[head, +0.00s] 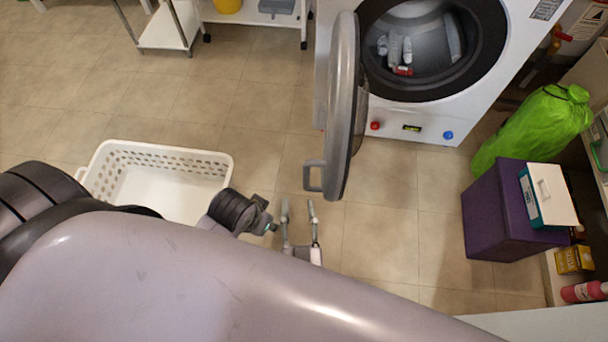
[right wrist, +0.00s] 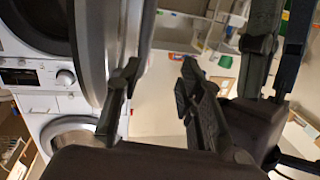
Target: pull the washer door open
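The white washer (head: 415,123) stands at the top right in the head view. Its round grey door (head: 343,100) is swung wide open to the left, showing the drum with some pale cloth and a red item inside. The door's handle (head: 313,177) juts out at its lower left. My right gripper (head: 299,204) is open and empty just below the handle, with its fingers pointing up the picture. In the right wrist view, the open fingers (right wrist: 158,78) have a clear gap, and the grey door rim (right wrist: 93,50) is behind the left one.
A white laundry basket (head: 160,150) stands on the floor at the left. A purple box (head: 495,210) and a green bag (head: 540,125) stand right of the washer. A white wheeled shelf (head: 255,14) is at the back. The floor below the washer is clear.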

